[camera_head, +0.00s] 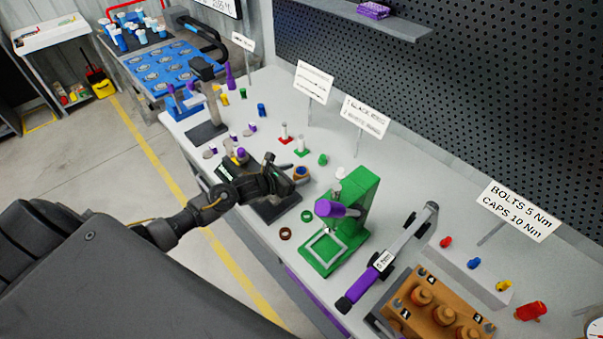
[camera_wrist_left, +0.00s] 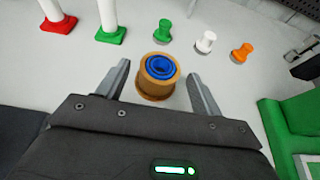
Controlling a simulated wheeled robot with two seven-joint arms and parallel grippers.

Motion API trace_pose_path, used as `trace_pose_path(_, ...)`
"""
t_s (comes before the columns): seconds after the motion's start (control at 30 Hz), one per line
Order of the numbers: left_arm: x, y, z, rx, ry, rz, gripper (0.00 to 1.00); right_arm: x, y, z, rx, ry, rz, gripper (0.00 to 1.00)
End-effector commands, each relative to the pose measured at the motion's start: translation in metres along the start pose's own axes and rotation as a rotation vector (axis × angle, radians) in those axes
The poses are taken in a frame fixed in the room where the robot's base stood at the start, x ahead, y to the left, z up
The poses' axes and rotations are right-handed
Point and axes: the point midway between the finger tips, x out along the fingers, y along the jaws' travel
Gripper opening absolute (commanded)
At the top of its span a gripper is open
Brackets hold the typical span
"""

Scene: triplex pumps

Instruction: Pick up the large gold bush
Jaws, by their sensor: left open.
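The large gold bush (camera_wrist_left: 157,90) stands upright on the grey bench, with blue rings (camera_wrist_left: 161,67) nested inside its top. In the left wrist view it sits between the two fingertips of my left gripper (camera_wrist_left: 160,78), which is open, with a gap visible on each side. In the head view the gold bush (camera_head: 301,173) is close to my left gripper (camera_head: 285,170), beyond the end of the arm. My right gripper is not in view.
Green, white and orange pegs (camera_wrist_left: 205,42) stand behind the bush. Red and green bases with white posts (camera_wrist_left: 110,20) are at its left. A green press (camera_head: 350,215) is at the right. Brown (camera_head: 286,233) and green (camera_head: 307,216) rings lie nearer the bench edge.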

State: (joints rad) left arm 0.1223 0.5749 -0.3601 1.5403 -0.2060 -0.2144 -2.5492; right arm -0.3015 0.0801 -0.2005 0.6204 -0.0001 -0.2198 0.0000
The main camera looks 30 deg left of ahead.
Motion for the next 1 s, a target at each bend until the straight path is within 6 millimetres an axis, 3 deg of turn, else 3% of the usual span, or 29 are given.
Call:
trace_pose_path(0.27,0.0018,0.0002,-0.0001,0.001,-0.001,0.000,0.64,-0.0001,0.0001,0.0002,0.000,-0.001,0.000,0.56)
trace_pose_path(0.63,0.0015,0.0003,-0.0002,0.000,0.000,0.000,0.15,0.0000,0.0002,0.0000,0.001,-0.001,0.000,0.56)
trace_pose_path(1.0,0.0004,0.0008,0.0036,0.001,-0.002,0.000,0.14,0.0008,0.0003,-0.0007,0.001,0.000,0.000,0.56)
